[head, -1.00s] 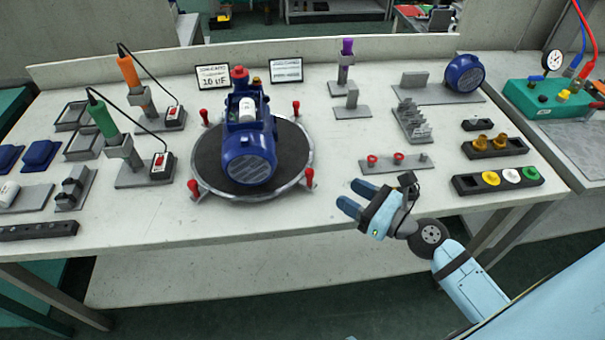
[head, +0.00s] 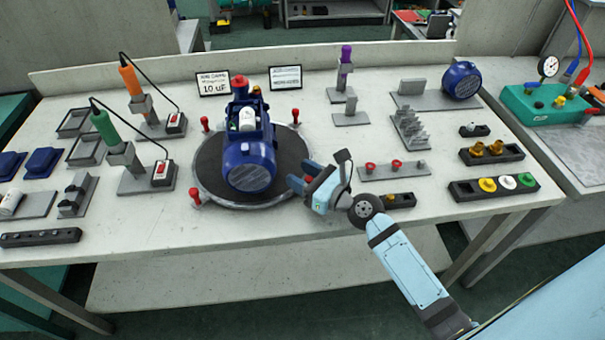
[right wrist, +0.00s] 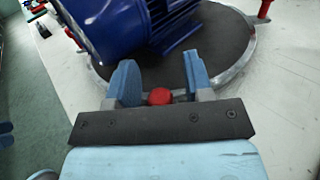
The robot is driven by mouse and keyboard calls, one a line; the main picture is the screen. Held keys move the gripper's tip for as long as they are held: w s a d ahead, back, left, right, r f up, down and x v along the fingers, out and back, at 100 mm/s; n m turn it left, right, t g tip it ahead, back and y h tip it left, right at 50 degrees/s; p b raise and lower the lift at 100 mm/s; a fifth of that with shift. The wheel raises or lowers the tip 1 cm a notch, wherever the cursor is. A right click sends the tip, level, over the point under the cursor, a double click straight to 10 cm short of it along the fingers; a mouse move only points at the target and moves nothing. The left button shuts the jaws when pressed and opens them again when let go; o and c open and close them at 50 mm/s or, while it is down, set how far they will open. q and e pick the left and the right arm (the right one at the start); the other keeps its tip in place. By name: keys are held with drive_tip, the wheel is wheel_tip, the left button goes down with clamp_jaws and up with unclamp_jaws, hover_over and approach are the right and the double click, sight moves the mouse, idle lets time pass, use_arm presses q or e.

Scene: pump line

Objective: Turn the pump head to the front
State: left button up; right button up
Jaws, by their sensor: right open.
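The blue pump (head: 248,160) stands on a round dark turntable (head: 211,165) with a metal rim. Its ribbed motor end faces me, and its end with the red cap (head: 239,81) points to the back. Red upright handles stand around the rim, such as the front left one (head: 195,195). My right gripper (head: 298,178) is open at the front right of the rim. In the right wrist view, a red handle (right wrist: 160,96) sits between the open fingers (right wrist: 160,72). I cannot tell whether they touch it. My left gripper is not in view.
Soldering-iron-like tools in stands (head: 123,155) are left of the turntable. A grey plate with red knobs (head: 395,171) lies right of my gripper. Black blocks with coloured caps (head: 494,188) are at the right. The table front before the turntable is clear.

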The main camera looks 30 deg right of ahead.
clamp_jaws()
drive_tip(key=shift+w+d+p, duration=0.25)
drive_tip(key=shift+w+d, duration=0.4)
drive_tip(key=shift+d, duration=0.3)
drive_tip(key=shift+w+d+p, duration=0.25)
drive_tip(key=shift+w+d, duration=0.4)
drive_tip(key=shift+d, duration=0.25)
unclamp_jaws()
drive_tip(key=b+v, duration=0.1)
drive_tip(key=v, duration=1.3)
drive_tip(key=shift+a, duration=0.1)
